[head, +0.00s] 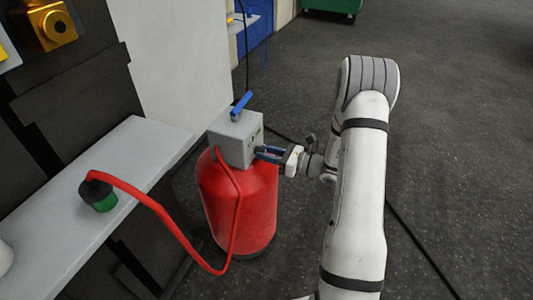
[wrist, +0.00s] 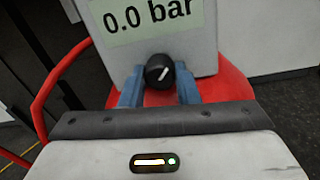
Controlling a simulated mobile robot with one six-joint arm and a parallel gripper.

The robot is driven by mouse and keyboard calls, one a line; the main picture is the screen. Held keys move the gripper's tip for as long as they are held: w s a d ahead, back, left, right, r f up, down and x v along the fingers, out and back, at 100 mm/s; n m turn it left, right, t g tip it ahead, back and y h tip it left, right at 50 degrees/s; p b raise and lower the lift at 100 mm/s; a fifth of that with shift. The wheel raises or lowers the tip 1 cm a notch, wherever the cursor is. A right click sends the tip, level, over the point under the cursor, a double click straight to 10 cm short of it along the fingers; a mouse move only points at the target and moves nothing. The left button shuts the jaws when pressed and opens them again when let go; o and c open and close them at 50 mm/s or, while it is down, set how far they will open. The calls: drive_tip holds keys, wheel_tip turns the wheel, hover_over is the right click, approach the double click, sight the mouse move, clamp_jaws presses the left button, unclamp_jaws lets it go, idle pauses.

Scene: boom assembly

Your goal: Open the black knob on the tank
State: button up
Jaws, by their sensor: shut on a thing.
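The red tank (head: 240,200) stands on the floor with a grey box (head: 236,138) on top. In the wrist view the box's front (wrist: 190,45) carries a display (wrist: 148,18) reading "0.0 bar". The black knob (wrist: 159,72) sits below the display, with a white mark slanting up to the right. My gripper (wrist: 160,88) has its blue fingers on either side of the knob and is shut on it. In the head view my gripper (head: 268,154) reaches the box's right side, and the knob is hidden there.
A blue lever (head: 241,104) sits on top of the box. A red hose (head: 170,222) runs from the tank to a green and black fitting (head: 98,194) on the grey bench (head: 130,150) at left. Open floor lies to the right.

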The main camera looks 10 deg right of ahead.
drive_tip(key=shift+n, duration=0.6)
drive_tip(key=shift+w, duration=0.1)
drive_tip(key=o, duration=1)
drive_tip(key=shift+c, duration=0.2)
drive_tip(key=p+v, duration=0.1)
drive_tip(key=v, duration=0.7)
drive_tip(key=shift+a, duration=0.15)
